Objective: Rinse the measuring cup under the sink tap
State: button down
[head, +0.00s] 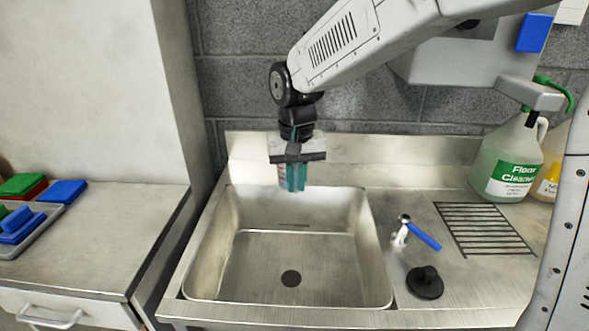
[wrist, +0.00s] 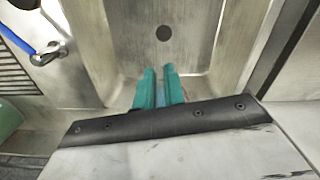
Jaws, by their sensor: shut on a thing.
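My gripper (head: 292,188) hangs pointing down over the back part of the steel sink basin (head: 376,262). Its teal fingers are shut on the measuring cup (head: 281,175), of which only a pale strip with reddish marks shows; the fingers hide most of it. In the wrist view my gripper (wrist: 159,72) has a small bluish part of the cup (wrist: 160,97) between its fingers. The chrome tap (head: 400,230) with a blue lever stands on the deck right of the basin, apart from my gripper. No running water shows.
A black plug (head: 425,283) and a slatted drain area (head: 484,229) lie right of the basin. A green floor cleaner jug (head: 510,160) stands behind. Left, a counter (head: 110,235) holds a tray (head: 40,237) of coloured pads. The basin is empty, its drain (head: 291,278) clear.

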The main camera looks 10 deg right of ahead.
jog(key=shift+s, duration=0.1)
dwell(0.3)
jog(key=s, duration=0.9)
jog(key=shift+s, duration=0.25)
